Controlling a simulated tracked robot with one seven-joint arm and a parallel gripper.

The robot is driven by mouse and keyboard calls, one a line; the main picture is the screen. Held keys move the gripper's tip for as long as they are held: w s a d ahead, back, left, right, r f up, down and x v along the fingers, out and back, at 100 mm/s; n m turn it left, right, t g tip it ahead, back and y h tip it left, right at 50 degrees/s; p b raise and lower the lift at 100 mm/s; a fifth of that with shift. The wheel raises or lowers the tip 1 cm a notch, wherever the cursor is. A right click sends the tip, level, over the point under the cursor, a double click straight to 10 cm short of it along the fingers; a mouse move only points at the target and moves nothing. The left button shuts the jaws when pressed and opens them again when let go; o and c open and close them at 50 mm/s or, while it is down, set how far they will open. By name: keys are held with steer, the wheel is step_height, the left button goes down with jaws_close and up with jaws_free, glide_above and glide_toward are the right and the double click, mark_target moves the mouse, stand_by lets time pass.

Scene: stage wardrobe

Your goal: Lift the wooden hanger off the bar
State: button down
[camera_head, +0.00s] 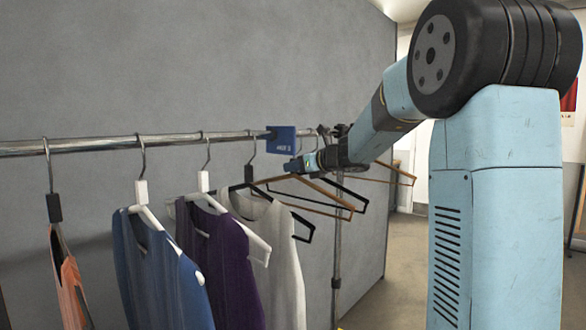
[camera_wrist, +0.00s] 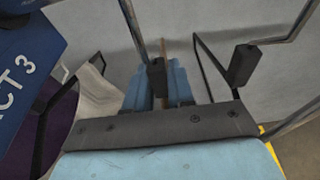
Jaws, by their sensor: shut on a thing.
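The wooden hanger (camera_head: 325,193) hangs bare below the metal bar (camera_head: 95,145), past the blue sign. My gripper (camera_head: 292,166) reaches in from the right, just below the bar, at the top of this hanger. In the wrist view my gripper (camera_wrist: 168,90) is shut, its blue fingers on either side of the hanger's thin tan wood (camera_wrist: 167,47). A dark block and metal hook rise beside the fingers. The hook's top is outside the wrist view, and my gripper partly covers the hanger's neck in the head view.
A blue sign (camera_head: 281,140) sits on the bar to the left. A white garment (camera_head: 283,255), a purple one (camera_head: 225,265) and a blue one (camera_head: 160,270) hang left of my gripper. A black hanger (camera_wrist: 205,65) is close on the right in the wrist view. A grey wall stands behind.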

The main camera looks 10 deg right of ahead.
steer(key=shift+r, duration=0.15)
steer(key=shift+w+r, duration=0.1)
steer(key=shift+r, duration=1.45)
steer(key=shift+s+d, duration=0.8)
steer(key=shift+s, duration=0.3)
steer(key=shift+s+d, duration=0.75)
steer(key=shift+s, duration=0.3)
steer(key=shift+s+d, duration=0.8)
steer(key=shift+s, duration=0.3)
steer(key=s+d, duration=0.9)
steer(key=s, duration=0.4)
steer(key=s+d, duration=0.9)
steer(key=s, duration=0.4)
steer(key=s+d, duration=1)
steer(key=s, duration=0.2)
steer(key=shift+s, duration=0.4)
